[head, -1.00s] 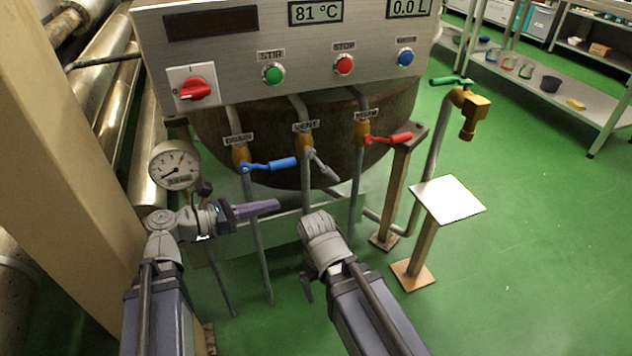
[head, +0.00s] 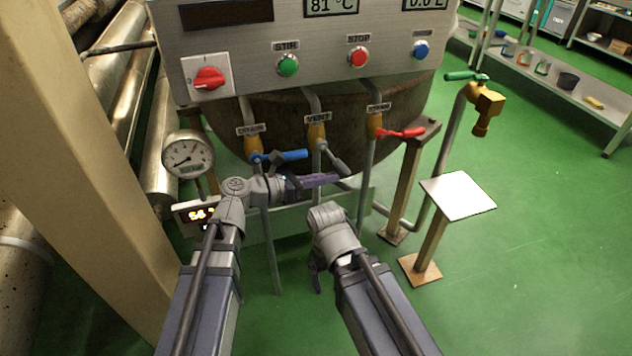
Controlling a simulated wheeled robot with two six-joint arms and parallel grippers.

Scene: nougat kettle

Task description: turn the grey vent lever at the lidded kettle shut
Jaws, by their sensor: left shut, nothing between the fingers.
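The grey vent lever (head: 334,157) sits on the brass valve below the VENT label (head: 318,119), in the middle of the kettle's (head: 290,140) front. It slants down and to the right, away from the vertical vent pipe. My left gripper (head: 336,177) is shut and empty; its purple fingers point right, just below the lever's lower end in the picture. I cannot tell whether they touch it. My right gripper (head: 317,284) is lower down, beneath its wrist; its fingers are mostly hidden, so its jaws cannot be read.
The blue drain lever (head: 285,156) is left of the vent, close above my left wrist. The red steam lever (head: 403,133) is to the right. A pressure gauge (head: 188,155) stands at the left. A small white-topped stand (head: 458,194) is at the right, with open green floor beyond.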

